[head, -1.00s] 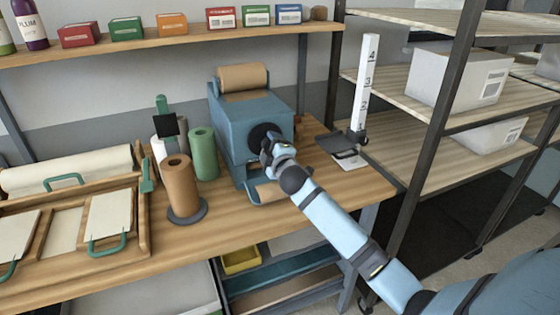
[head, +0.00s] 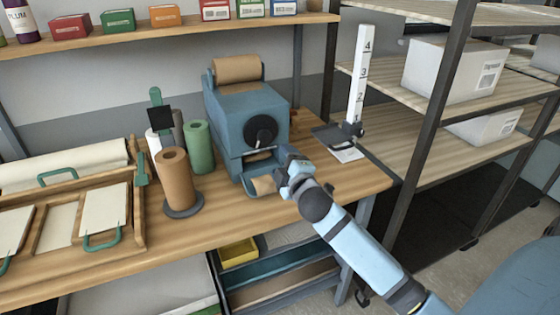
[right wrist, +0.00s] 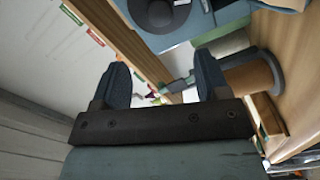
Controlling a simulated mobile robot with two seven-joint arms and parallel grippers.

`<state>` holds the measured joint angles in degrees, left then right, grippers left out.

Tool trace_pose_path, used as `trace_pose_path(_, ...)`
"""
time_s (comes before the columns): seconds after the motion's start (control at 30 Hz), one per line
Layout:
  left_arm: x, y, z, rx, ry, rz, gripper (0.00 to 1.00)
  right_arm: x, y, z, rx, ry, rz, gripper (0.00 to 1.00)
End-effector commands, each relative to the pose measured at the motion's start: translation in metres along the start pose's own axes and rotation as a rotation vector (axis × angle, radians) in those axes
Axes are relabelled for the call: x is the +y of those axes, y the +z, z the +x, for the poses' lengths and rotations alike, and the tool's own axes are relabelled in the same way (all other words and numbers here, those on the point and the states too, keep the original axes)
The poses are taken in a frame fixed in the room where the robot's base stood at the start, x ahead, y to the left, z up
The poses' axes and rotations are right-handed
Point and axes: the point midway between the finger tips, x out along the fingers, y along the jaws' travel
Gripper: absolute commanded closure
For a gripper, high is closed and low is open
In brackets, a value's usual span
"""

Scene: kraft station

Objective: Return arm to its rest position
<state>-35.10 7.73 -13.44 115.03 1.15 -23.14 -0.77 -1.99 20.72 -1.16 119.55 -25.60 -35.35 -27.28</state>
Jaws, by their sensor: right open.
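My right arm (head: 352,244) reaches in from the lower right in the head view. Its gripper (head: 284,158) is in front of the blue machine (head: 240,115), just right of its black round knob (head: 261,130). In the right wrist view the two dark fingers (right wrist: 166,84) stand apart with nothing between them. The machine and its black knob (right wrist: 158,10) show beyond the fingers there. The gripper appears clear of the knob. My left gripper is in neither view.
On the wooden bench (head: 225,220) stand a brown roll (head: 174,180), a green roll (head: 199,148) and a wooden tray (head: 138,215) with paper sheets. A height gauge (head: 359,80) stands right of the machine. A rack with white boxes (head: 450,70) is at the right.

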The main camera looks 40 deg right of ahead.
Motion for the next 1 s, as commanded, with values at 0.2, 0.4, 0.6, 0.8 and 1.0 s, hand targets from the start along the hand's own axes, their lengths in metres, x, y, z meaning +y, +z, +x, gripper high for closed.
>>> trace_pose_path(0.2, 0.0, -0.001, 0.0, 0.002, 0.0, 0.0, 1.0, 0.0, 0.0, 0.0, 0.0, 0.0, 0.0, 0.32)
trace_pose_path(0.4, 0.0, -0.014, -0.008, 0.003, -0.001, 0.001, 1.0, -0.03, -0.005, -0.017, 0.012, -0.09, 0.08, 0.32)
trace_pose_path(0.6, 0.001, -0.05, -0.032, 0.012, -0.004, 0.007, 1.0, -0.127, -0.025, -0.102, 0.008, -0.389, 0.412, 0.32)
trace_pose_path(0.8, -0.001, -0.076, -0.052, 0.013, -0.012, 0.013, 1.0, -0.199, -0.048, -0.215, -0.088, -0.645, 0.783, 0.32)
trace_pose_path(1.0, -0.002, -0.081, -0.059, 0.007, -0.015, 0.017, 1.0, -0.226, -0.063, -0.281, -0.177, -0.756, 0.994, 0.32)
